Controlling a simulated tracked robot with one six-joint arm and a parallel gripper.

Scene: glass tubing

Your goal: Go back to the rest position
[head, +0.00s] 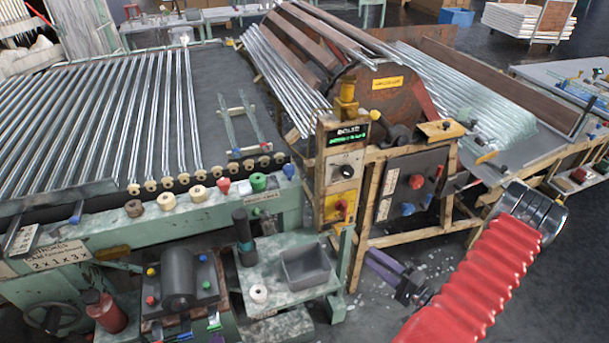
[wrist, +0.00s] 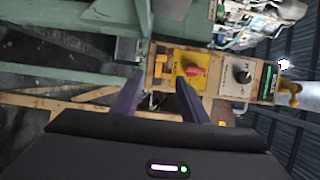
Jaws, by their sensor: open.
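My gripper (head: 372,262) shows in the head view low at centre right, in front of the control box, with purple fingers beyond my red sleeved arm. In the wrist view my gripper (wrist: 157,98) is open, its two purple fingers apart with nothing between them. The control box (head: 338,165) carries a red knob on a yellow plate (head: 340,207), a black knob (head: 345,171) and a green-lit display (head: 348,136). The wrist view shows the red knob (wrist: 195,69) and black knob (wrist: 242,72) beyond the fingertips; I cannot tell the exact gap.
A wooden frame (head: 411,238) stands behind my gripper. A green bench with a grey bin (head: 306,267) and a white roll (head: 258,293) is to the left. A rack of glass tubes (head: 110,105) fills the far left. A rusty drum (head: 376,97) stands behind the control box.

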